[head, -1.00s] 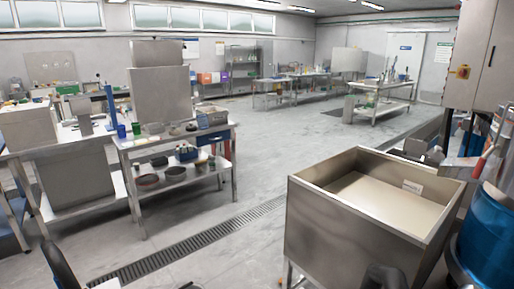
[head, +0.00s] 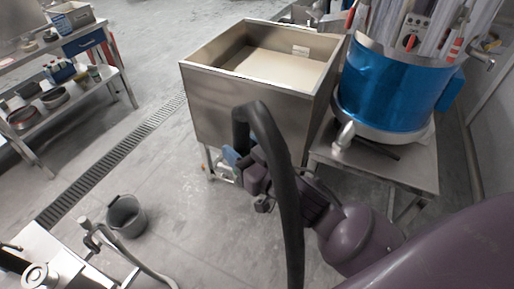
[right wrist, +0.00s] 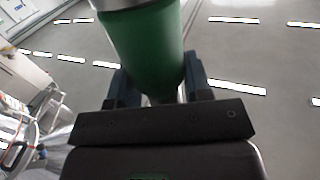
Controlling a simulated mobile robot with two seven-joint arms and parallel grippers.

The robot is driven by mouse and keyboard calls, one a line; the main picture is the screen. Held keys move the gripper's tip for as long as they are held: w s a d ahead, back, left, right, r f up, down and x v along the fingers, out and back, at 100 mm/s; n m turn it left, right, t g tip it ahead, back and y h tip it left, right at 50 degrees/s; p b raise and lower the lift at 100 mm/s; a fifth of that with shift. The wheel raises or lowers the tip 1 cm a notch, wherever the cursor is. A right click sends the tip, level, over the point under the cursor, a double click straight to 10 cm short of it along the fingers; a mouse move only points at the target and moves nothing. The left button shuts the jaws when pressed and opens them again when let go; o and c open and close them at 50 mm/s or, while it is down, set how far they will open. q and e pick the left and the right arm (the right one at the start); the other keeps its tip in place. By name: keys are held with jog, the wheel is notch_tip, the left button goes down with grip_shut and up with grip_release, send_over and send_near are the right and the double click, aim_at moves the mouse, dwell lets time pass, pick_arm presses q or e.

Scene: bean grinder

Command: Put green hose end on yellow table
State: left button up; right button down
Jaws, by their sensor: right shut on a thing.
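My right gripper (head: 232,157) is in the middle of the head view, in front of the steel sink. The right wrist view shows its two dark blue fingers (right wrist: 154,88) shut on a green cylindrical hose end (right wrist: 150,45). A pale metal rim shows at the top edge of that view. In the head view I cannot make out the green piece. No yellow table shows that I can identify. My left gripper is not in view.
A steel sink (head: 205,105) stands behind my right gripper. A blue drum (head: 385,95) is right of it on a metal stand (head: 415,165). A grey bucket (head: 126,216) stands on the floor at lower left. A bench (head: 62,245) is in the lower left corner. Floor between is clear.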

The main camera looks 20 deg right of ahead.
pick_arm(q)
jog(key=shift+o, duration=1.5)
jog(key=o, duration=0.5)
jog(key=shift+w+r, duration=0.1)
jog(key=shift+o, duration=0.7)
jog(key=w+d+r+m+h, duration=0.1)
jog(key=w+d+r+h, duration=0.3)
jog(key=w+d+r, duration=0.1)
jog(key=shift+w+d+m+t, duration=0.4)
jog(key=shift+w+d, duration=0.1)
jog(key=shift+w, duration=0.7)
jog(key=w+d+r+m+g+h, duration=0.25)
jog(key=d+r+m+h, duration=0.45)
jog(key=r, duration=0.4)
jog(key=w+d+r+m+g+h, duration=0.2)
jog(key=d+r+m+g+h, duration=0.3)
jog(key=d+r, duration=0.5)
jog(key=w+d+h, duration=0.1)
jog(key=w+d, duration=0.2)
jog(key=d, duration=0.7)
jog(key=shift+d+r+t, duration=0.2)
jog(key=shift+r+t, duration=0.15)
pick_arm(e)
jog(key=s+a+r+n+g+y, duration=0.1)
jog(key=a+r+n+g+y, duration=0.2)
jog(key=a+r+y, duration=0.3)
jog(key=shift+a+r+n, duration=0.25)
jog(key=shift+a+n, duration=0.55)
jog(key=shift+a, duration=0.35)
